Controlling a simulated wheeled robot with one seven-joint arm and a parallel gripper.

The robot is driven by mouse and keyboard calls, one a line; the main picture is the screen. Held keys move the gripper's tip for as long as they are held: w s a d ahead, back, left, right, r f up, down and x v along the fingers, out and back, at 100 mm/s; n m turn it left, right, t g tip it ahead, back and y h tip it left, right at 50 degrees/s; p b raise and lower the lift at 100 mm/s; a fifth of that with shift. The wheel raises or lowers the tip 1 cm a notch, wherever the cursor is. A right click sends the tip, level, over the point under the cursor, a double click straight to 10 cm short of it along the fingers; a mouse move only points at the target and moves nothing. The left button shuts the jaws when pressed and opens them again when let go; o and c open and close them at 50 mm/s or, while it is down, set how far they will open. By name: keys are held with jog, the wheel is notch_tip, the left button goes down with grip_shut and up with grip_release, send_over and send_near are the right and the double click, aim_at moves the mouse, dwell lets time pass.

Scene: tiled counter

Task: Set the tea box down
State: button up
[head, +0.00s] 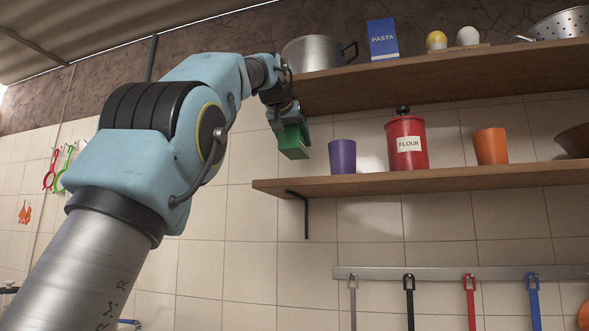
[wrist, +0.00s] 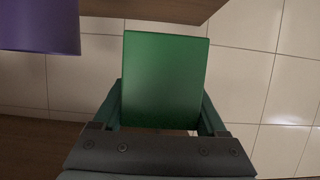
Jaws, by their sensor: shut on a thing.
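The tea box is a green box (head: 293,143) held in my gripper (head: 287,120), just left of the lower shelf's purple cup in the head view. In the wrist view the green box (wrist: 165,78) fills the middle, with the dark fingers of my gripper (wrist: 160,112) shut on its two sides. The box is in the air, in front of the tiled wall and above the left end of the lower shelf (head: 420,182). Any lettering on it cannot be made out.
The lower shelf bears a purple cup (head: 342,156), a red flour canister (head: 407,143), an orange cup (head: 490,146) and a brown bowl (head: 574,139). The upper shelf (head: 440,75) overhangs, with a pot (head: 312,54) near my wrist. The lower shelf's left end looks bare.

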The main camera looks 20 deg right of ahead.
jog(key=shift+a+f, duration=0.1)
jog(key=shift+f, duration=3.7)
jog(key=shift+f, duration=0.15)
jog(key=o, duration=1.4)
jog(key=b+v, duration=0.4)
jog(key=v, duration=0.8)
